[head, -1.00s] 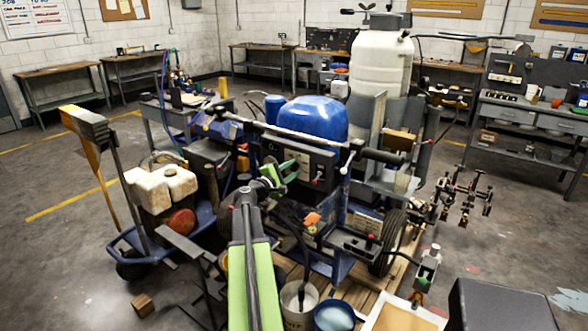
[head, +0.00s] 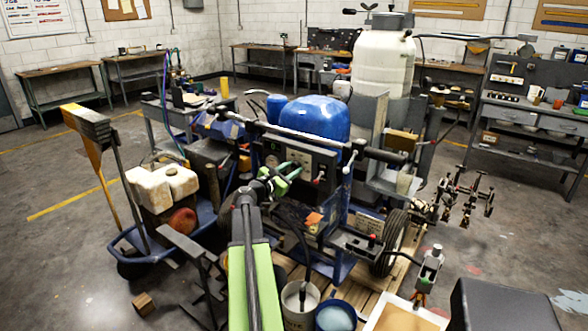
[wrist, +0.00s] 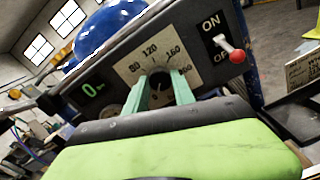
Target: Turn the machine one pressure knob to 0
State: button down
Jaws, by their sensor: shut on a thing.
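The line striper (head: 318,205) has a dark control panel, which also shows in the wrist view (wrist: 205,52). The pressure knob (wrist: 160,82) is black and sits on a pale dial plate (wrist: 152,55) marked 80, 120, 160 and a partly hidden higher number. My gripper (wrist: 160,92) has its green fingers on either side of the knob and is shut on it. The fingers cover the lower dial, and I cannot tell where the knob points. In the head view my gripper (head: 288,172) is at the panel front, and the knob is hard to make out.
A red-tipped ON/OFF switch (wrist: 236,56) sits right of the dial. A green "0" (wrist: 92,90) shows on the panel's left. A blue tank (head: 307,117) stands above the panel. Buckets (head: 334,316) stand on the pallet below. Open floor lies at the left.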

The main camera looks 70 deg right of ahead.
jog(key=shift+s+f, duration=0.1)
jog(key=shift+s, duration=0.25)
dwell(0.3)
jog(key=c, duration=1.1)
grip_release()
jog(key=shift+o, duration=0.2)
jog(key=shift+w, duration=0.1)
jog(key=v, duration=1.7)
jog(key=shift+a, duration=0.2)
jog(key=shift+w, duration=0.15)
